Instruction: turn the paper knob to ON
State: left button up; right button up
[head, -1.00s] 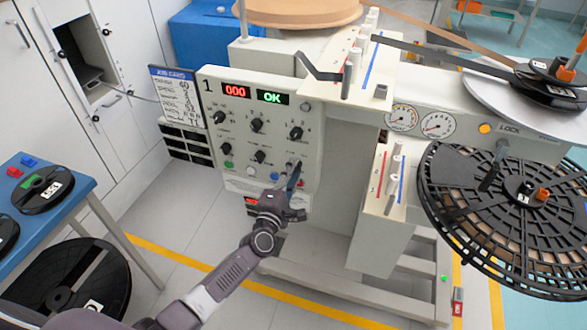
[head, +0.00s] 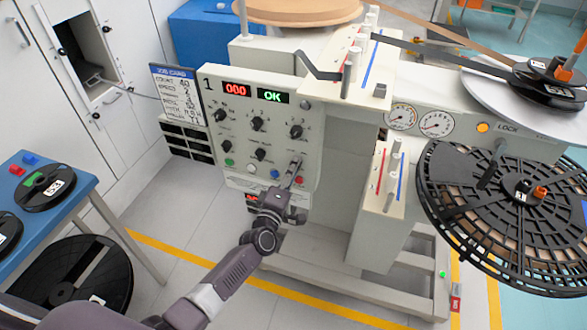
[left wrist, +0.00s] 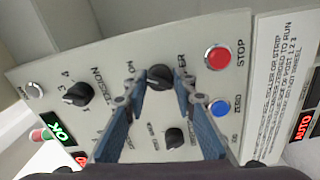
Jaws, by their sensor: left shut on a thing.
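The paper knob (left wrist: 159,78) is a black round knob with a pale pointer mark, on the cream control panel (head: 247,183). In the left wrist view, its label is partly covered and only "ER" reads clearly, with "ON" printed to its left. My left gripper (left wrist: 164,80) has its two blue-grey fingers on either side of the knob, shut on it. In the head view, my left gripper (head: 296,168) reaches up to the panel's lower right and mostly hides the knob. My right gripper is not in view.
Close to the fingers are the red STOP button (left wrist: 218,57), the blue ZERO button (left wrist: 219,108), a small black knob (left wrist: 174,138) and the tension knob (left wrist: 77,95). The panel display (head: 272,97) reads OK. A large black reel (head: 500,215) stands at right.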

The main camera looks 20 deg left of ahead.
pick_arm(q)
jog(key=shift+f, duration=0.1)
jog(key=o, duration=1.1)
jog(key=shift+s, duration=0.1)
jog(key=s, duration=1.2)
jog(key=shift+a, duration=0.2)
